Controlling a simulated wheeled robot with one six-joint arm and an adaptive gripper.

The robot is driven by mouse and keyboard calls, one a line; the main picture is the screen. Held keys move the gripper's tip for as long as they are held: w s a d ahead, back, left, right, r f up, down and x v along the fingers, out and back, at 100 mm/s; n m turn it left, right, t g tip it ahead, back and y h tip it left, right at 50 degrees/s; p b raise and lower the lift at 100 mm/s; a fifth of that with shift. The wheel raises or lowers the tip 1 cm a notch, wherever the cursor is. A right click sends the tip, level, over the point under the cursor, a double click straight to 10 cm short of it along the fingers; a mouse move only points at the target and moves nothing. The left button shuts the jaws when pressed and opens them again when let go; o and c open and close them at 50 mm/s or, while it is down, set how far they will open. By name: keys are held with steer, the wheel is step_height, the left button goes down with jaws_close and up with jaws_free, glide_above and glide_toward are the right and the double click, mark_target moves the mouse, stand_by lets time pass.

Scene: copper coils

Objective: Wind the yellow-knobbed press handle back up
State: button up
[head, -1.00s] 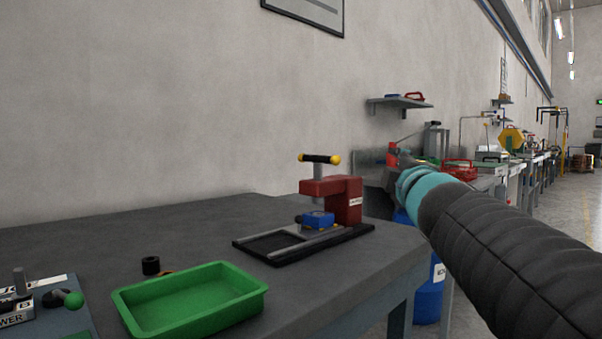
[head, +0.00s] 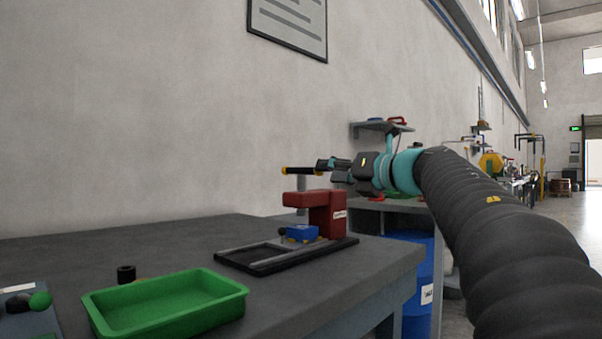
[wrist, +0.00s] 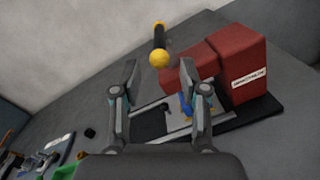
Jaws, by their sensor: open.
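The red press (head: 328,213) stands on the grey bench, and it also shows in the wrist view (wrist: 240,65). Its handle is a level black bar (head: 302,170) with yellow knobs on top of a grey screw post (head: 302,190). In the wrist view the nearer yellow knob (wrist: 159,59) and the bar (wrist: 160,40) are ahead of the fingertips, between their lines. My gripper (head: 338,169) is open and comes in from the right at handle height, hiding the bar's right end in the head view. In the wrist view the gap between my fingers (wrist: 165,88) is empty.
A blue block (head: 302,232) sits under the press on its black base (head: 255,262). A green tray (head: 165,302) and a small black ring (head: 126,274) lie to the left. A blue drum (head: 412,268) stands beyond the bench's right edge.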

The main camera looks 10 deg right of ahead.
mark_target(289, 170)
steer(key=x, duration=0.9)
steer(key=shift+w+a, duration=0.2)
jaws_close()
